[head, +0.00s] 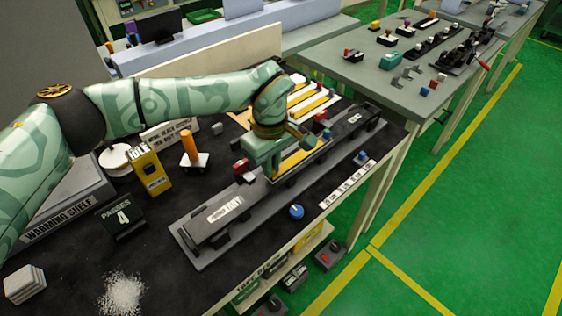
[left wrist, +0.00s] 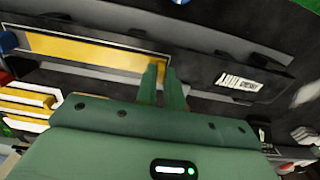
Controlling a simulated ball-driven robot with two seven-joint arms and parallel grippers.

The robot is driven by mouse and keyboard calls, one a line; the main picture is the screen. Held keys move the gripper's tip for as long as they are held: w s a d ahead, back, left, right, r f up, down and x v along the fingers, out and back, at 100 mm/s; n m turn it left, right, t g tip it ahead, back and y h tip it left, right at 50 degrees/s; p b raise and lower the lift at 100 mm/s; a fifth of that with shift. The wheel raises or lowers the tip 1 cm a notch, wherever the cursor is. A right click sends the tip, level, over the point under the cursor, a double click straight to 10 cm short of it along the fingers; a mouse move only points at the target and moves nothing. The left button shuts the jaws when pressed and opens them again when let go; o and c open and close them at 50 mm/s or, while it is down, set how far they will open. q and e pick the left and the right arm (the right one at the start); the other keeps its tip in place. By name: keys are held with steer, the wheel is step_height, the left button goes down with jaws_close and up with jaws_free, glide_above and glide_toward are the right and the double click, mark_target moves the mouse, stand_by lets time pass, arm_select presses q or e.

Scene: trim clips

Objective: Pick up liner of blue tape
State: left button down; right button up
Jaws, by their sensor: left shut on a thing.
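A long yellow strip (head: 300,158) lies in a dark fixture (head: 205,238) on the bench; I take it as the blue tape's liner. In the left wrist view the strip (left wrist: 90,50) runs left from my fingertips, with a blue piece (left wrist: 8,42) at its far end. That blue piece (head: 326,135) also shows in the head view. My left gripper (head: 271,174) is low over the fixture. In the left wrist view its fingers (left wrist: 163,75) are close together at the strip's near end, shut on it. The exact contact is hidden. My right gripper is not in view.
More yellow and white strips (head: 303,100) lie behind the fixture. A blue knob (head: 296,211) is at its front. An orange post (head: 189,146) and a yellow box (head: 150,172) stand left. A second table (head: 400,85) is at the back right, with green floor between.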

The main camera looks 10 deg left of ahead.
arm_select(q)
steer(key=shift+r, duration=0.65)
steer(key=s+d+r+p, duration=0.2)
steer(key=s+r, duration=0.9)
steer(key=s, duration=0.3)
steer(key=shift+r+p, duration=0.35)
steer(key=shift+p, duration=0.05)
step_height(320, 180, up, 6)
steer(key=p, duration=0.3)
steer(key=shift+p, duration=0.3)
